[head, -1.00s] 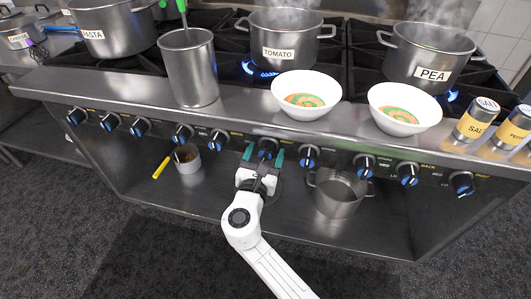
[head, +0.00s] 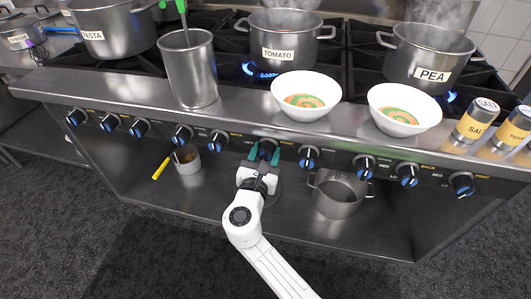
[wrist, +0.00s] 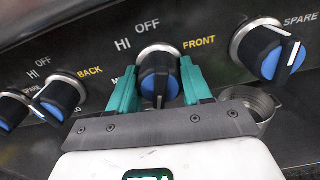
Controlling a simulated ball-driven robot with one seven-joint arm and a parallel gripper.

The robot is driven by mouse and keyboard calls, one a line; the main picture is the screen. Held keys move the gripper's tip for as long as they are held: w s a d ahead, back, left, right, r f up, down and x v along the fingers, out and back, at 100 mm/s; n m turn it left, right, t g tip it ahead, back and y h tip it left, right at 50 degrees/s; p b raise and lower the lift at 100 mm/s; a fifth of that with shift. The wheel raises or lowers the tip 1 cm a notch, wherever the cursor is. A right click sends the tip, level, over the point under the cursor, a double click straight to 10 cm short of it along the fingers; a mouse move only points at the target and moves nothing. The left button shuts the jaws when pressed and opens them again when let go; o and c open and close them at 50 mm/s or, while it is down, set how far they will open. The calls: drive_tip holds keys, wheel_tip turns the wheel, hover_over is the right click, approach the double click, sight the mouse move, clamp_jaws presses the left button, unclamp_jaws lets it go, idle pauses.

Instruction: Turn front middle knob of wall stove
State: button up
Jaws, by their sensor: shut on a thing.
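The stove's front panel carries a row of black knobs with blue faces. The middle knob (head: 266,148), beside a yellow "FRONT" label, sits between the green fingers of my gripper (head: 265,153). In the wrist view the same knob (wrist: 159,72) has a finger close on each side, and its white pointer line points down. "HI" and "OFF" are printed above it. My gripper (wrist: 155,88) is shut on this knob.
A "BACK" knob (wrist: 60,95) is to the left and a "SPARE" knob (wrist: 268,50) to the right. Soup bowls (head: 306,95) stand on the ledge above. A pot (head: 338,195) and a saucepan (head: 187,160) are on the shelf below. Blue flames (head: 255,70) burn under the tomato pot (head: 285,40).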

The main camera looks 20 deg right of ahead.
drive_tip(key=shift+m, duration=0.3)
drive_tip(key=m+b, duration=0.3)
drive_tip(key=shift+m, duration=0.3)
drive_tip(key=m+b, duration=0.3)
drive_tip(key=m, duration=0.1)
drive_tip(key=shift+f+b, duration=0.1)
drive_tip(key=shift+b, duration=0.2)
drive_tip(key=m+b, duration=0.3)
drive_tip(key=m, duration=0.2)
drive_tip(key=shift+d+b, duration=0.1)
drive_tip(key=shift+b, duration=0.3)
drive_tip(key=m+b, duration=0.4)
drive_tip(key=shift+s+f+m, duration=0.1)
drive_tip(key=shift+f+m, duration=0.05)
drive_tip(key=shift+m, duration=0.15)
drive_tip(key=m+b, duration=0.4)
drive_tip(key=shift+d+f, duration=0.1)
drive_tip(key=m+b, duration=0.3)
drive_tip(key=m, duration=0.1)
drive_tip(key=shift+f, duration=0.1)
drive_tip(key=m+b, duration=0.5)
drive_tip(key=m, duration=0.1)
drive_tip(key=shift+b, duration=0.4)
